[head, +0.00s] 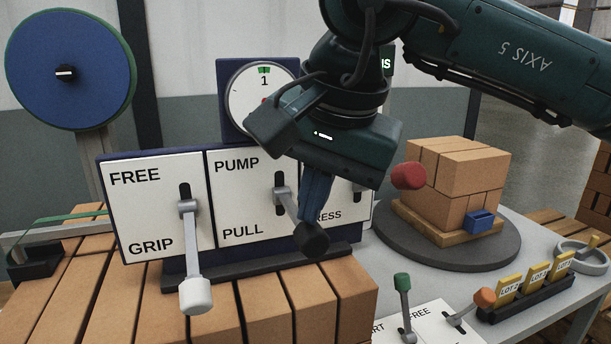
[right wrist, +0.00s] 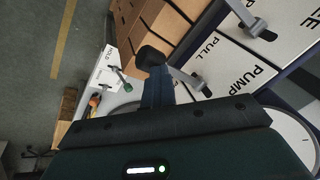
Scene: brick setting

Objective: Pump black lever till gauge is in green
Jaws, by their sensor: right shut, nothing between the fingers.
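The black lever (head: 311,238) on the PUMP/PULL panel (head: 235,222) sticks out and down, its knob low near the PULL side. It also shows in the right wrist view (right wrist: 150,57). My right gripper (head: 311,212) has its blue fingers shut and empty, with the tips at the black knob from above. I cannot tell whether they touch it. In the right wrist view the fingers (right wrist: 155,82) end beside the knob. The round gauge (head: 246,88) has a green mark at the top above a 1. A bit of red shows lower on its face, but my gripper hides its right part and the needle reading. My left gripper is not in view.
A white-knobbed lever (head: 195,292) stands left on FREE/GRIP, and a red-knobbed lever (head: 408,176) right, its panel partly hidden. Bricks (head: 330,305) lie in front. A turntable (head: 440,252) carries stacked bricks. Green (head: 402,283) and orange (head: 484,297) levers stand front right.

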